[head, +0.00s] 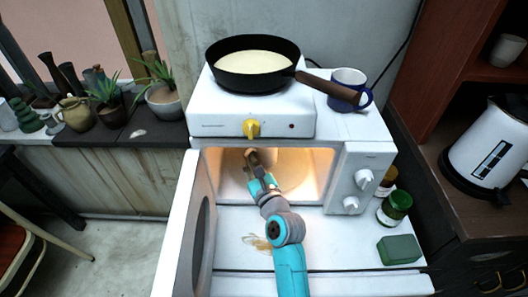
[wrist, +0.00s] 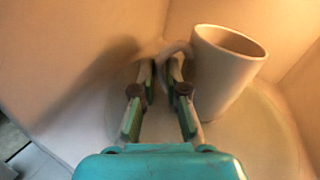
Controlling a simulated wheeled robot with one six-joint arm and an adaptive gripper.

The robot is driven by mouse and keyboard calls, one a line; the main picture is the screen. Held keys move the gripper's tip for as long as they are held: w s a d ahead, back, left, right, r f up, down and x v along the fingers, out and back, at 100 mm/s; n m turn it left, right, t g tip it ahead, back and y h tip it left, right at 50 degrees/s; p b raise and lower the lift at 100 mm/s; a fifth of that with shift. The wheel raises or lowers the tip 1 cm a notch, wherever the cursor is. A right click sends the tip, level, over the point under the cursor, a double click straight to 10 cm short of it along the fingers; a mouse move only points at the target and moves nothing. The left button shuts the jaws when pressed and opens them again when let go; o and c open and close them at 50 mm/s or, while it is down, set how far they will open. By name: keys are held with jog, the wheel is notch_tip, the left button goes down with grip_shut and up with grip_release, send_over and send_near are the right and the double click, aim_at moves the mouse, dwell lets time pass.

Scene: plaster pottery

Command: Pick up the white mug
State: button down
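The white mug (wrist: 222,75) stands inside the lit microwave on its round plate (wrist: 262,135), tinted warm by the light. In the wrist view its handle points left, toward my fingers. My gripper (wrist: 162,72) has its fingertips drawn close together around the handle, with the handle between them. The lower part of the handle is hidden by the fingers. In the head view my gripper (head: 253,160) reaches through the open microwave front, and the mug is hard to make out there.
The microwave door (head: 182,230) stands open at the left. A hotplate (head: 250,112) with a frying pan (head: 252,62) and a white-and-blue mug (head: 348,90) are on top of the microwave. Green jars (head: 395,208) and a green block (head: 398,249) stand right. The microwave walls are close around my gripper.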

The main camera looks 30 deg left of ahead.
jog(key=shift+r, duration=0.2)
dwell(0.3)
jog(key=shift+s+d+r, duration=0.1)
jog(key=shift+d+r, duration=0.1)
jog(key=shift+r, duration=3.3)
jog(key=v, duration=1.9)
jog(key=shift+s, duration=0.4)
jog(key=shift+d+f, duration=0.1)
jog(key=shift+f, duration=0.05)
